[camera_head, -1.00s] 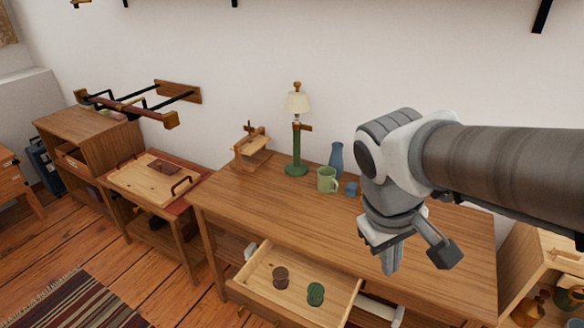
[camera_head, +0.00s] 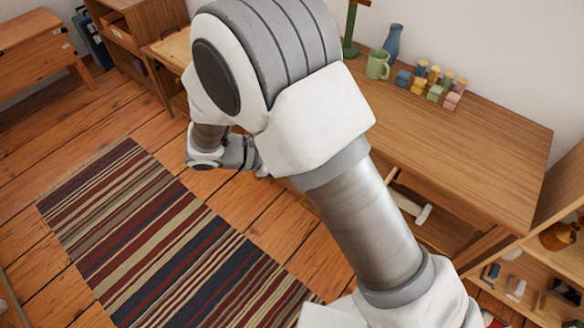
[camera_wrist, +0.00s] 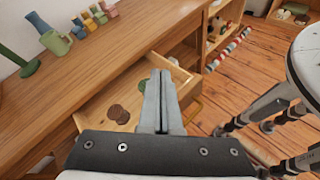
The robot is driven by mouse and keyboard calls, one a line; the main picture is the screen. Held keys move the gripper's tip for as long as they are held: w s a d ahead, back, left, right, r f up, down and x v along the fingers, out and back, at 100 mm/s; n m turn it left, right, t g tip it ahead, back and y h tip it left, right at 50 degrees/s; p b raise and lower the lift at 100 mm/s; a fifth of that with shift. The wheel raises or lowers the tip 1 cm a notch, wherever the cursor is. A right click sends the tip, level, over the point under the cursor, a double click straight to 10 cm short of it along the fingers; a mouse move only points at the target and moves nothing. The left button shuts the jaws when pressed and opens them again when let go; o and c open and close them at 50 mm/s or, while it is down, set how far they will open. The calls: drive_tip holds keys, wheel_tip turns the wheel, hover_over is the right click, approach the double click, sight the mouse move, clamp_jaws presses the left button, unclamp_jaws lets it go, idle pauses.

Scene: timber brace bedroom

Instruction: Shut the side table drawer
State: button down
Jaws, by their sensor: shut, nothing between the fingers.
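The side table (camera_head: 485,150) has a wooden top, also seen in the wrist view (camera_wrist: 90,68). Its drawer (camera_wrist: 172,68) is pulled out in the wrist view. A brown round piece (camera_wrist: 118,114) and a green one (camera_wrist: 131,82) lie inside. My gripper (camera_wrist: 160,75) is shut and empty, with its fingers over the drawer's outer part in the picture. I cannot tell whether they touch it. In the head view my arm hides most of the drawer.
A green mug (camera_head: 377,65), a blue vase (camera_head: 392,42) and several small coloured blocks (camera_head: 434,91) stand on the tabletop. A striped rug (camera_head: 150,230) lies on the floor in front. An open shelf (camera_head: 520,275) stands at the right.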

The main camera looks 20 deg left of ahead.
drive_tip(key=s+a+f+n+t+y+b, duration=0.1)
drive_tip(key=s+a+f+n+t+y, duration=0.1)
drive_tip(key=s+a+f+n+t, duration=0.55)
drive_tip(key=s+a+f+n+t+y+b, duration=0.25)
drive_tip(key=a+f+n, duration=0.2)
drive_tip(key=f, duration=0.65)
drive_tip(key=w+d, duration=0.2)
drive_tip(key=w, duration=0.5)
drive_tip(key=w+d+m, duration=0.1)
drive_tip(key=w+d, duration=0.2)
drive_tip(key=w, duration=0.3)
drive_tip(key=shift+w, duration=0.4)
drive_tip(key=shift+f, duration=0.1)
drive_tip(key=shift+w, duration=0.15)
drive_tip(key=b+x, duration=0.5)
drive_tip(key=x, duration=1.7)
drive_tip(key=shift+d, duration=0.15)
drive_tip(key=shift+w+d, duration=0.25)
drive_tip(key=shift+w, duration=0.25)
drive_tip(key=shift+w+d+r, duration=0.1)
drive_tip(key=shift+w+r, duration=0.15)
